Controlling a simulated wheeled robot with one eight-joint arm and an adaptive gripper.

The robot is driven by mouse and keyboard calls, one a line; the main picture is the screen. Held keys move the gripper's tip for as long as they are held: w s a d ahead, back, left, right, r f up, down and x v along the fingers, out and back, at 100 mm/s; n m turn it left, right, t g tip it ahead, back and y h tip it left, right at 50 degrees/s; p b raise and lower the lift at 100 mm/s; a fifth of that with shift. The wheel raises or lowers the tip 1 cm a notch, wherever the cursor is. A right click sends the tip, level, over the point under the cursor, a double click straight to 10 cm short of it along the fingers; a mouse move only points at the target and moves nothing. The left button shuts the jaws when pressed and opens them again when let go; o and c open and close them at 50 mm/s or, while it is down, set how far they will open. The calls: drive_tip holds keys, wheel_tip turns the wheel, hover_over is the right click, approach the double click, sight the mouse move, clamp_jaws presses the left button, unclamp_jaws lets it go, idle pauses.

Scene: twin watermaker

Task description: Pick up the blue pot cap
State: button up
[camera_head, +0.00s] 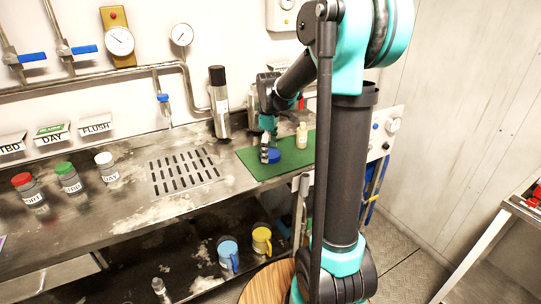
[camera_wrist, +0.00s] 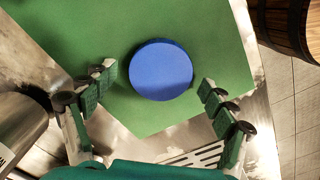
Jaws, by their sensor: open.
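The blue pot cap (camera_head: 272,156) lies on a green mat (camera_head: 292,165) on the steel counter. In the wrist view it is a round, flat blue disc (camera_wrist: 161,69) on the green mat (camera_wrist: 60,28). My gripper (camera_head: 266,152) is over the mat, right at the cap in the head view. In the wrist view my gripper (camera_wrist: 154,88) is open, with one finger to the left of the cap and one to the right. Bare mat shows between each finger and the cap. The height of the fingertips above the mat is hard to tell.
A steel cylinder with a black top (camera_head: 219,103) stands left of the mat. A small beige bottle (camera_head: 302,135) stands on the mat's right side. A drain grate (camera_head: 183,172) and labelled jars (camera_head: 68,177) are to the left. A wooden barrel (camera_wrist: 288,25) shows at upper right.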

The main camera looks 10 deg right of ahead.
drive_tip(key=c, duration=1.1)
